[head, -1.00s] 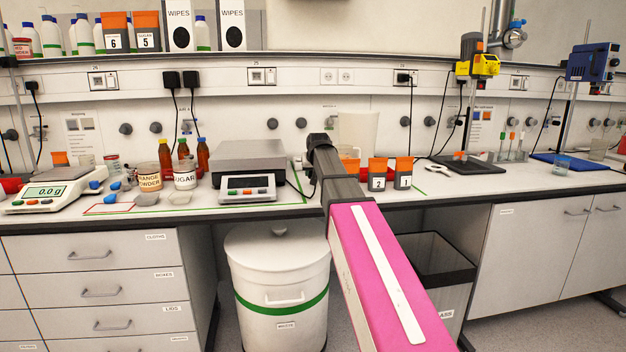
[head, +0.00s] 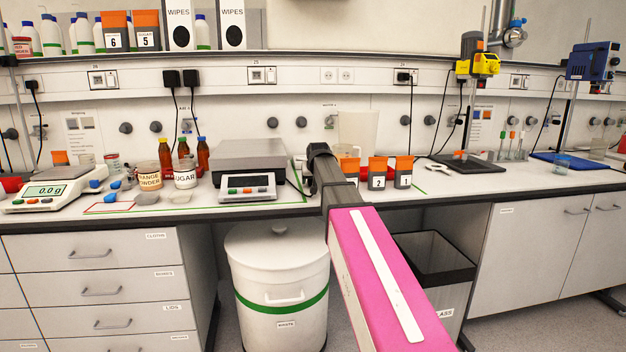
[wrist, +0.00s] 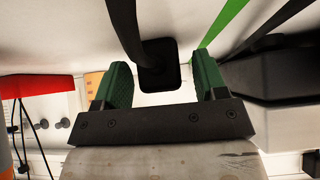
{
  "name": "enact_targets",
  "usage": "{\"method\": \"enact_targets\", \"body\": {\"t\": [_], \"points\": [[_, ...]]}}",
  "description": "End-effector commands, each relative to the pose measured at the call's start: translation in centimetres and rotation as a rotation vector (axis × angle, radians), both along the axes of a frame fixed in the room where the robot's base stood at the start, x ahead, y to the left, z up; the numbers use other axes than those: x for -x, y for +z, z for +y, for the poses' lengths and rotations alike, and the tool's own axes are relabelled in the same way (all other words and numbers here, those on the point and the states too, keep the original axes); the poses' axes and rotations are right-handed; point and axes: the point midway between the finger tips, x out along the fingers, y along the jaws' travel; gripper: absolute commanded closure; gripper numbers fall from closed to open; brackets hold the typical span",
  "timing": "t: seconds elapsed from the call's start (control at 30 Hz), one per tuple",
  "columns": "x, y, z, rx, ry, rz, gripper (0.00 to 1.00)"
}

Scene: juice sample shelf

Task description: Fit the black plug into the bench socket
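The black plug (wrist: 158,77) lies on the white bench in the wrist view, with its thick black cable running to the top edge. My gripper (wrist: 163,85) is open, with one green finger on each side of the plug. Gaps show between the fingers and the plug. In the head view my arm hides the plug, and the fingers cannot be made out. A pair of white round sockets (head: 337,76) sits on the wall rail above the bench. Other socket boxes are on the same rail, one (head: 262,75) left of the pair.
A scale (head: 248,165) stands left of my arm, and its dark body (wrist: 280,88) is close to the right finger in the wrist view. Orange-topped containers (head: 377,182) stand right of my arm. Bottles and jars stand further left.

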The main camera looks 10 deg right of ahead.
Motion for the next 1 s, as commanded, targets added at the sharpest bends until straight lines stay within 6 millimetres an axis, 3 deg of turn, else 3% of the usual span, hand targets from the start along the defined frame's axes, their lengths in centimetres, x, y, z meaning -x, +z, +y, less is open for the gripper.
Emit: {"method": "enact_targets", "body": {"t": [0.3,0.7,1.0], "points": [[0.1,0.9,0.0,0.0,0.0,0.0,0.34],[5.1,6.2,0.0,0.0,0.0,-0.002,0.34],[7.5,9.1,0.0,0.0,0.0,0.0,0.34]]}}
